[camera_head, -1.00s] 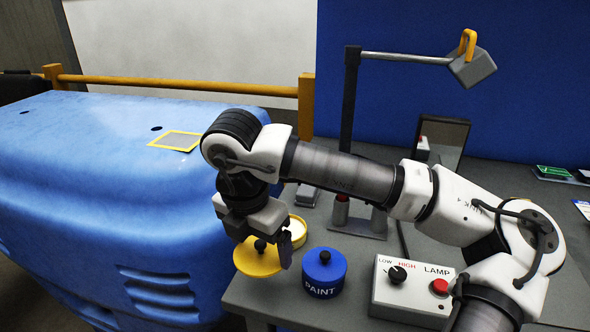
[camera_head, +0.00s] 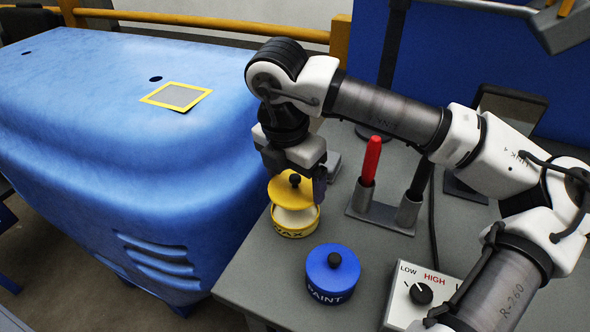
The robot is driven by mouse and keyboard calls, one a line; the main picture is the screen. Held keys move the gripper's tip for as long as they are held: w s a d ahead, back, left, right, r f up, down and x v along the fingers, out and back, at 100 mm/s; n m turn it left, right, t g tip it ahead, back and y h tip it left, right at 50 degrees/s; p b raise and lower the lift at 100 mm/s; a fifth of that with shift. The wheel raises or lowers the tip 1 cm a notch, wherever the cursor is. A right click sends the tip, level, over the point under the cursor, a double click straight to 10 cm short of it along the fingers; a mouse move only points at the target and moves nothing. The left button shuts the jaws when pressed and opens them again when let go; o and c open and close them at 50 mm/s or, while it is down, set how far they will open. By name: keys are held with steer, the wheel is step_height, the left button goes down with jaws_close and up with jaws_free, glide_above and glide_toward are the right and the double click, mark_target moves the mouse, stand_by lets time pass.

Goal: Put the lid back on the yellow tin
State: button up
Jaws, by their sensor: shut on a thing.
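The yellow tin (camera_head: 295,231), marked WAX, stands open on the grey bench, its pale inside showing. My gripper (camera_head: 300,181) points down above the tin and is shut on the yellow lid (camera_head: 283,192), which has a black knob (camera_head: 295,180). The lid hangs above the back part of the tin's opening, apart from the near rim. The gripper hides part of the lid, and I cannot tell whether its far edge touches the tin.
A blue paint tin (camera_head: 332,276) with its lid on stands close in front, right of the yellow tin. A grey holder with a red-handled tool (camera_head: 371,160) is behind right. A lamp switch box (camera_head: 420,293) is at lower right. A blue machine cover (camera_head: 110,150) fills the left.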

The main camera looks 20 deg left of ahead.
step_height(320, 180, down, 4)
steer(key=shift+r+b, duration=0.1)
steer(key=shift+b, duration=0.8)
steer(key=shift+w+f+b, duration=0.1)
steer(key=shift+f+b, duration=0.65)
steer(key=shift+b, duration=0.1)
steer(key=shift+b, duration=0.75)
steer(key=shift+f+b, duration=0.15)
steer(key=shift+b, duration=0.75)
stand_by(1.1)
steer(key=o, duration=0.8)
steer(key=shift+c, duration=0.2)
steer(key=shift+r+p, duration=1.7)
steer(key=shift+r, duration=1.85)
